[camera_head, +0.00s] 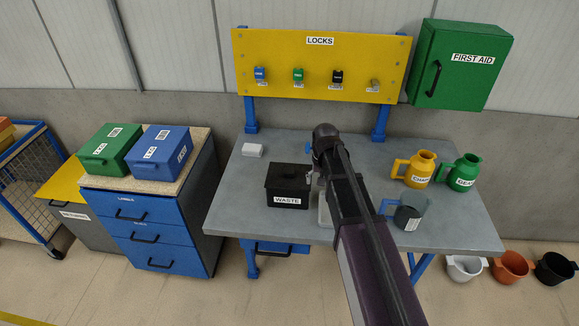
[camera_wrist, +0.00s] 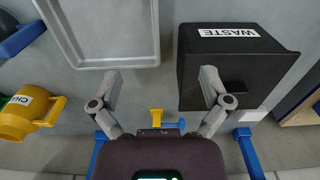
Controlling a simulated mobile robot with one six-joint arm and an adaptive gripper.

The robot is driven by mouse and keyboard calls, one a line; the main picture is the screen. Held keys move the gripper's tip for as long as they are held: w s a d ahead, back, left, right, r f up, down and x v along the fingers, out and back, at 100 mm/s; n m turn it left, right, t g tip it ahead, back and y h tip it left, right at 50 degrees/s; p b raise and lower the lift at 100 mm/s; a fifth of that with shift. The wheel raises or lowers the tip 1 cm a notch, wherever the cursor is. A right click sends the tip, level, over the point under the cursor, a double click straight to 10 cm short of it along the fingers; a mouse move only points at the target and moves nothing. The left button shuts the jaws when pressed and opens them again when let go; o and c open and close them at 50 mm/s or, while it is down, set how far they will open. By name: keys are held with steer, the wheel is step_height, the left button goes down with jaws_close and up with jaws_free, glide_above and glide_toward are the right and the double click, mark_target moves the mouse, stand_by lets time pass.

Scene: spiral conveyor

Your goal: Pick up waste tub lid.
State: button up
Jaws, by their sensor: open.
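The black waste tub (camera_head: 288,201), with a white WASTE label, stands on the grey bench with its black lid (camera_head: 287,180) on top. My gripper (camera_wrist: 161,82) is open and empty. In the wrist view, its right finger overlaps the left part of the lid and its left finger is near the grey tray's edge. In the head view, my arm partly hides the gripper just right of the tub; contact cannot be told.
A shallow grey tray (camera_wrist: 150,30) lies beside the tub. A dark grey jug (camera_head: 409,214), a yellow jug (camera_head: 420,168) and a green jug (camera_head: 464,172) stand to the right. A small white box (camera_head: 252,150) is behind left. The LOCKS board (camera_head: 320,65) rises at the back.

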step_height(320, 180, up, 9)
steer(key=p, duration=0.7)
glide_above(289, 170)
steer(key=d, duration=0.1)
steer(key=shift+a, duration=0.5)
steer(key=shift+f, duration=0.15)
step_height(289, 170, down, 8)
steer(key=b, duration=0.8)
steer(key=shift+f, duration=0.2)
steer(key=shift+f+b, duration=2.55)
steer(key=shift+b, duration=0.1)
